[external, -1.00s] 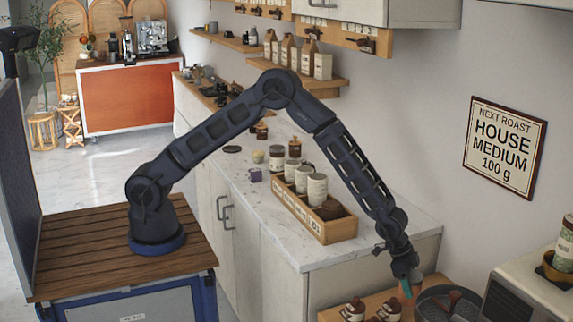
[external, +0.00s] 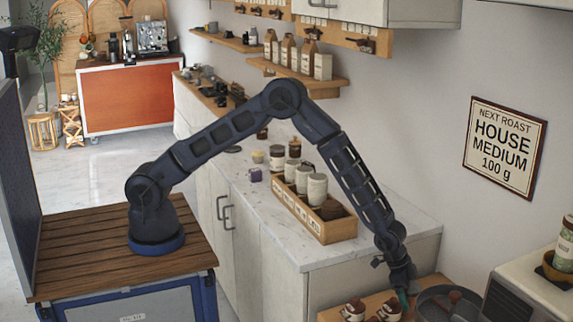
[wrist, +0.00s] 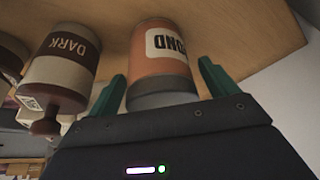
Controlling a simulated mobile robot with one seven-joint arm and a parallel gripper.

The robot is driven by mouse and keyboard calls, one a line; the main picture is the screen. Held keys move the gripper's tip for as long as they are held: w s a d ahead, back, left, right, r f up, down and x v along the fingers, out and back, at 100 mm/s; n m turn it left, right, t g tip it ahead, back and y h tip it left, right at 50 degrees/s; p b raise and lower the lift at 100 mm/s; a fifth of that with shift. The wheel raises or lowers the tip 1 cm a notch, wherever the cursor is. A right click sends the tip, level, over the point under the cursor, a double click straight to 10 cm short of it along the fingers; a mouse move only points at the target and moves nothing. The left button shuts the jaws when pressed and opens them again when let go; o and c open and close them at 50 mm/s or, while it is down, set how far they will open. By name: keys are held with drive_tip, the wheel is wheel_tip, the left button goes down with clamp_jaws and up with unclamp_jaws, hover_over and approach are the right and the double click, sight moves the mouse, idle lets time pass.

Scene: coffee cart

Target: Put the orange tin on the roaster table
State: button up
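The orange tin (wrist: 163,66) shows in the wrist view with a grey lid and a pale label ending in "OND". Its far end meets a wooden surface (wrist: 225,30), and its lid faces my gripper. My gripper (wrist: 163,84) is open, with one green finger on each side of the tin and small gaps visible between them. In the external view my gripper (external: 404,297) is low over the wooden table (external: 333,314) at the lower right, beside small jars. I cannot make out the tin there.
A "DARK" jar (wrist: 60,68) stands close beside the tin in the wrist view. In the external view, two dark-lidded jars (external: 354,310) are left of my gripper, a round dark pan (external: 452,303) is right, and a pale machine (external: 530,290) stands further right.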

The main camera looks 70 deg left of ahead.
drive_tip(key=shift+r, duration=0.1)
drive_tip(key=v, duration=1.2)
drive_tip(key=s+a+r+n+t+y, duration=0.1)
drive_tip(key=s+a+r+n+y, duration=0.1)
drive_tip(key=a+r, duration=1.45)
drive_tip(key=s+a+r+n, duration=0.1)
drive_tip(key=s+a+r, duration=0.35)
drive_tip(key=a, duration=0.35)
drive_tip(key=s+a+r+n, duration=0.1)
drive_tip(key=s+a+r, duration=0.2)
drive_tip(key=a+r, duration=0.35)
drive_tip(key=s+a+r+n+y, duration=0.1)
drive_tip(key=s+a+r+n, duration=0.15)
drive_tip(key=s+a, duration=0.5)
drive_tip(key=s+a+r+n+y, duration=0.1)
drive_tip(key=s+a+r, duration=0.2)
drive_tip(key=s+a, duration=0.45)
drive_tip(key=s+a+n, duration=0.1)
drive_tip(key=s+a, duration=0.1)
drive_tip(key=s, duration=0.5)
drive_tip(key=s+a+f+n, duration=0.1)
drive_tip(key=s+a, duration=0.2)
drive_tip(key=s, duration=0.4)
drive_tip(key=shift+s+t+h, duration=0.2)
drive_tip(key=shift+t+h, duration=0.1)
